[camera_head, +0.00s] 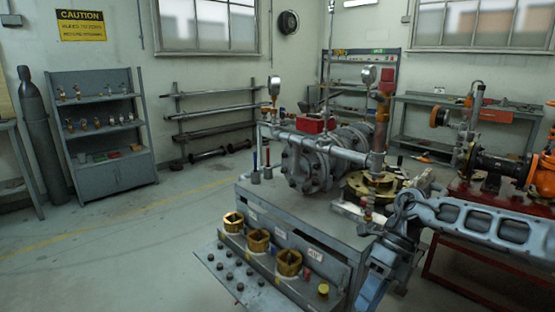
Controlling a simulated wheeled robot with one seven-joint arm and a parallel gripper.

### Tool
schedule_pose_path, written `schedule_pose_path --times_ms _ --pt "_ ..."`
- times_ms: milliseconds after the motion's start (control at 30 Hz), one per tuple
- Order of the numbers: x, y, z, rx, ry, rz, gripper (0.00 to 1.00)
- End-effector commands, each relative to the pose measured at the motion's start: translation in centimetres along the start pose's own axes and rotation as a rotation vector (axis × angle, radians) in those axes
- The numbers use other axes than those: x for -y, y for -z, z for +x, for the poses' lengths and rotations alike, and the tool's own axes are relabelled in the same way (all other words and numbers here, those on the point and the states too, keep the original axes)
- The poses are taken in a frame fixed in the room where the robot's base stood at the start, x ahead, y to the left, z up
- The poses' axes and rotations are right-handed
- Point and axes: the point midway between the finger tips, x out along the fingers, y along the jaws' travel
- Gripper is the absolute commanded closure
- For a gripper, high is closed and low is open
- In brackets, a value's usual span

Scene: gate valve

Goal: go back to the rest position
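My arm enters from the right edge and bends beside the right end of the grey workbench (335,235). Its lower part runs down to the bottom of the picture. I cannot make out any fingertips, so my gripper is not seen. A grey flanged valve body (305,168) lies on the bench with a pipe run and gauges above it. A brass-coloured round flange (365,186) sits to its right, close behind my arm's bend. A red box (315,124) is on top of the pipework.
A red stand (465,270) with an orange-ended valve (543,175) is at the right. A shelf cabinet (103,135) and gas cylinder (42,135) stand left. The left floor is clear.

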Motion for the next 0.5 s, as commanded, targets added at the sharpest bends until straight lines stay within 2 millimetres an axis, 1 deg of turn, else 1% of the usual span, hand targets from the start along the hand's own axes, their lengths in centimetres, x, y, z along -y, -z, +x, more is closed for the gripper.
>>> schedule_pose_path --times_ms 33,67,100,167,200,267,300,333,367,400,467,500 --pt "-2.6 -1.4 2.8 0.029 -0.079 -0.032 0.68" --pt "-4.0 -2.1 4.1 0.048 -0.122 -0.046 0.68" --pt "-6.1 -3.0 5.7 0.076 -0.182 -0.065 0.68" --pt "-9.4 -4.3 8.0 0.117 -0.276 -0.089 0.68" --pt "-11.7 -5.2 9.3 0.148 -0.342 -0.102 0.68" --pt "-15.2 -6.2 11.0 0.193 -0.445 -0.118 0.68" --pt "-17.6 -6.7 11.9 0.223 -0.514 -0.125 0.68" --pt "-19.2 -7.1 12.4 0.246 -0.565 -0.127 0.68" --pt "-20.9 -7.4 12.9 0.268 -0.617 -0.129 0.68" --pt "-23.1 -7.8 13.4 0.297 -0.684 -0.129 0.68" --pt "-26.1 -8.2 13.8 0.341 -0.786 -0.123 0.68" --pt "-27.9 -8.3 13.9 0.370 -0.854 -0.115 0.68"
